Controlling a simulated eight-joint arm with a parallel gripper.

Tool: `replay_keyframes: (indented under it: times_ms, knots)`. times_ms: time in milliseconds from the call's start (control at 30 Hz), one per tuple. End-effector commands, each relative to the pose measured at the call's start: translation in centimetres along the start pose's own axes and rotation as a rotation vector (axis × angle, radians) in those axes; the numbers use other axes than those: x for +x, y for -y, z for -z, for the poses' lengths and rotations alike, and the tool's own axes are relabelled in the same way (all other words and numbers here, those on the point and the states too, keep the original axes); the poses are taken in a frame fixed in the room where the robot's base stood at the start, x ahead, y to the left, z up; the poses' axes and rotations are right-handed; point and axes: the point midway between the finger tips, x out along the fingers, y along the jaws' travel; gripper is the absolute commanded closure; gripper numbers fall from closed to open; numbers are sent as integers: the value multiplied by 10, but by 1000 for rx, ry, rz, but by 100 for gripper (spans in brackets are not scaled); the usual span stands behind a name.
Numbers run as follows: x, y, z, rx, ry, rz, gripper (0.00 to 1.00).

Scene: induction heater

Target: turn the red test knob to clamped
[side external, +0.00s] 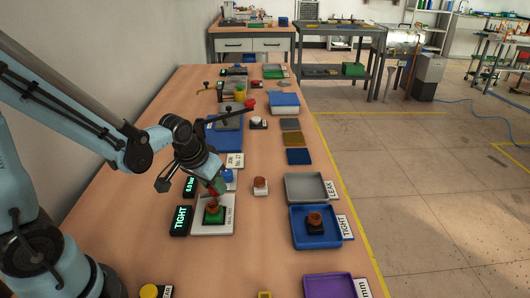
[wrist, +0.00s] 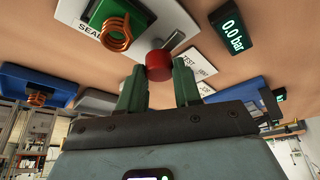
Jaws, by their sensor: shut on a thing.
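The red test knob (wrist: 159,64) shows in the wrist view between the tips of the two green fingers of my gripper (wrist: 159,84), which is shut on it. A grey metal part shows just beside the knob, over a white plate (wrist: 73,20) with partly hidden lettering. A card marked TEST (wrist: 196,62) lies near the knob; its other words are hard to read. In the side view my gripper (side external: 217,188) is low over the white plate (side external: 227,229), largely hiding the knob. I cannot tell the knob's marked setting.
A copper coil (wrist: 115,33) sits on a green block (side external: 214,217) close by. Displays read TIGHT (side external: 181,220) and 0.0 bar (wrist: 233,28). A grey tray (side external: 292,190) and a blue tray (side external: 298,236) holding a coil piece stand to the right.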

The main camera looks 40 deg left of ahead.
Motion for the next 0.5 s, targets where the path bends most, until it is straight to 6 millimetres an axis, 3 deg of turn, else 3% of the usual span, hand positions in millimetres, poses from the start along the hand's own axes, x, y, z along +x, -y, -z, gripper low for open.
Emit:
replay_keyframes:
  times_ms: [500]
  knots:
    - [0, -4, 1, -439, 0, 185, 97]
